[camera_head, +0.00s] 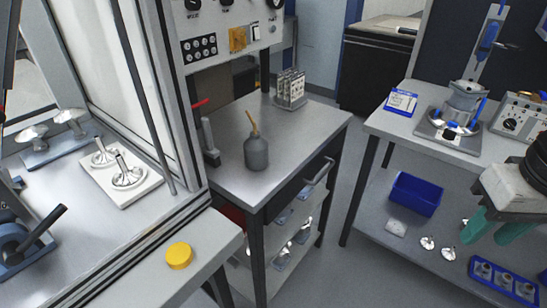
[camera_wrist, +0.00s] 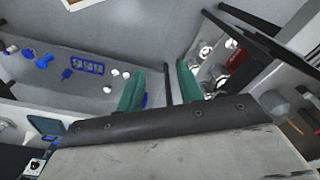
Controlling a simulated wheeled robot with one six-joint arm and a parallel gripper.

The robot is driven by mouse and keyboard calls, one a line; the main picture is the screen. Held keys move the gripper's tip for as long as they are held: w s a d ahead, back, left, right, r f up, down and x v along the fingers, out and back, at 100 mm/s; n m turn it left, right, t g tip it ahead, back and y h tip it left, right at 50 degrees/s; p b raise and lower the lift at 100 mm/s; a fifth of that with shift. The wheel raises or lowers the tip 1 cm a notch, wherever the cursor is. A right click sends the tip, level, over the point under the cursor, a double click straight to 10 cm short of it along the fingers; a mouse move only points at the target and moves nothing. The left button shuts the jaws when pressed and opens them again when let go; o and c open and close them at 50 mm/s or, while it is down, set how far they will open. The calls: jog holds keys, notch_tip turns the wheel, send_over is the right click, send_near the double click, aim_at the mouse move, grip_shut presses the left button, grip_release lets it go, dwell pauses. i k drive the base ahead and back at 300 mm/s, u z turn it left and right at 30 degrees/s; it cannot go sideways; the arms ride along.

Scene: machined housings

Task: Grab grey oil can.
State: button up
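The grey oil can (camera_head: 257,153) stands upright on a metal-topped cart in the middle of the head view, with a thin tan spout pointing up. In the wrist view, a grey rounded shape with an orange-tan tip at the right edge looks like the same oil can (camera_wrist: 275,104). My gripper (camera_head: 488,234) is at the right edge of the head view, far to the right of the can and away from it. Its two green fingers are apart with nothing between them, as the wrist view (camera_wrist: 160,92) also shows.
The cart (camera_head: 233,110) also holds a rack of metal parts (camera_head: 290,88) behind the can and a red-handled tool (camera_head: 208,138) at its left. A workbench (camera_head: 400,125) with a blue bin (camera_head: 416,194) on its lower shelf stands right. A yellow button (camera_head: 179,256) is front left.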

aim_at(255, 147)
jog(key=k, duration=0.35)
jog(key=u, duration=0.75)
jog(key=i, duration=0.45)
jog(key=z, duration=0.05)
